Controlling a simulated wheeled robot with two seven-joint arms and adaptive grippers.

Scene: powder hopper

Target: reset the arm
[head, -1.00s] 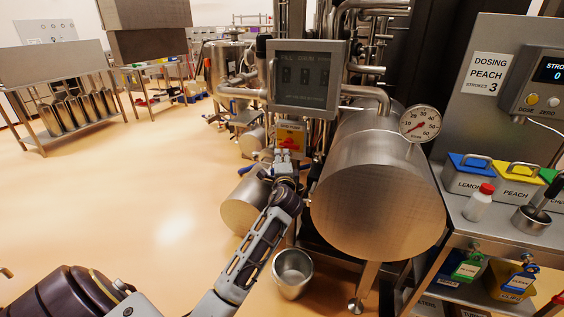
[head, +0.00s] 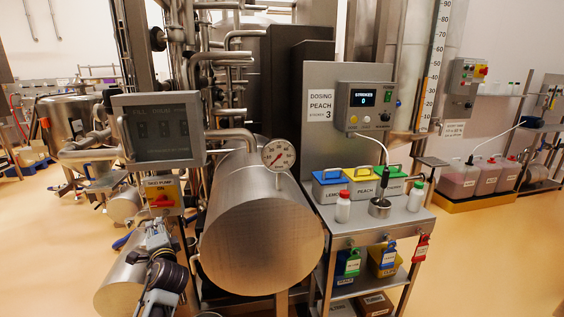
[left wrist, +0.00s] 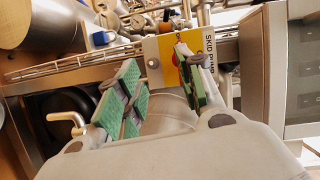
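My left gripper (head: 154,232) is in the lower left of the head view, in front of and just below the yellow skid switch panel (head: 152,190) with its red handle. In the left wrist view the green-padded fingers (left wrist: 160,90) stand apart with nothing between them. The yellow panel (left wrist: 167,60) shows behind and between the fingers there. Whether the gripper touches anything is not clear. My right arm and gripper are in neither view.
A fill display (head: 157,128) hangs above the switch. A large steel drum (head: 262,235) with a dial gauge (head: 279,154) is close on the right. Farther right is a dosing bench (head: 395,222) with bins and bottles. Open floor lies at lower right.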

